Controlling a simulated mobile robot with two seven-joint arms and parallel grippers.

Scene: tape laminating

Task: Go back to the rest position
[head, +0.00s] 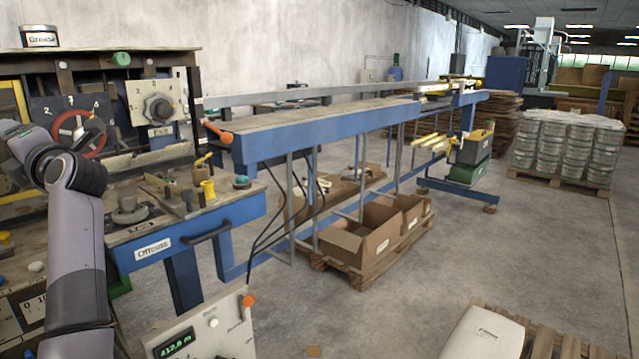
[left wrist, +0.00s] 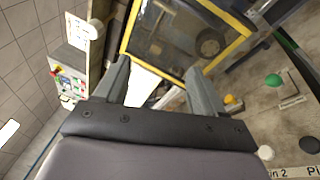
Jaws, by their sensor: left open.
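My left gripper (left wrist: 158,85) is open in the left wrist view, its two fingers spread apart with nothing between them. Beyond the fingers is a yellow-framed window panel (left wrist: 190,35) of a machine. In the head view my left arm rises at the left edge, in front of the machine's controls; its gripper does not show there. My right gripper is in neither view.
A machine with a red-ringed dial (head: 80,132) stands at the left. A control box with a green display (head: 200,330) is at the bottom front. A long blue-framed bench (head: 330,130) runs back, with cardboard boxes (head: 355,243) beneath. Concrete floor (head: 400,290) is clear at centre right.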

